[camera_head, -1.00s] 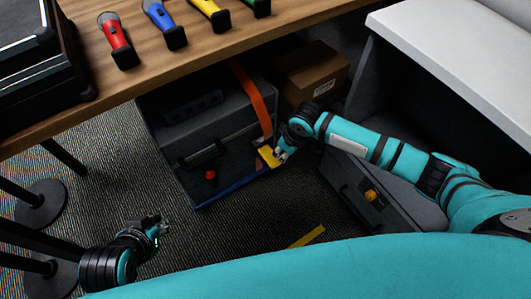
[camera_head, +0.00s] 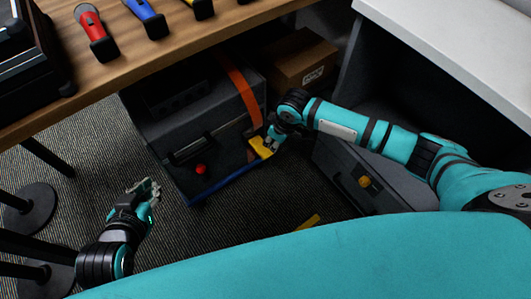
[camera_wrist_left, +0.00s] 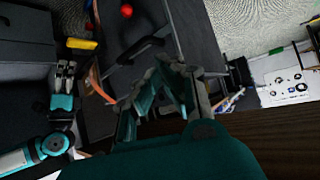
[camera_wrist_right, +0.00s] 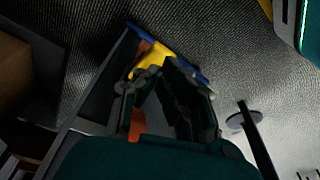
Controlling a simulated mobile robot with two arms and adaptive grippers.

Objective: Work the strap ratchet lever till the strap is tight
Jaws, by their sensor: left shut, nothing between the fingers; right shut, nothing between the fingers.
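The orange strap (camera_head: 243,88) runs over a dark grey case (camera_head: 190,135) under the wooden table. The yellow ratchet lever (camera_head: 260,148) is at the strap's lower end, by the case's blue bottom edge. My right gripper (camera_head: 271,140) is shut and empty, right beside the lever; I cannot tell whether it touches. In the right wrist view the lever (camera_wrist_right: 157,55) shows just beyond the fingertips, with part of the strap (camera_wrist_right: 136,122) behind the fingers. My left gripper (camera_head: 148,188) is shut and empty, in front of the case and apart from it.
A red knob (camera_head: 201,169) is on the case front. A cardboard box (camera_head: 300,60) stands behind right. A second grey case (camera_head: 350,175) with a yellow knob lies to the right. Several coloured tools lie on the table (camera_head: 120,60).

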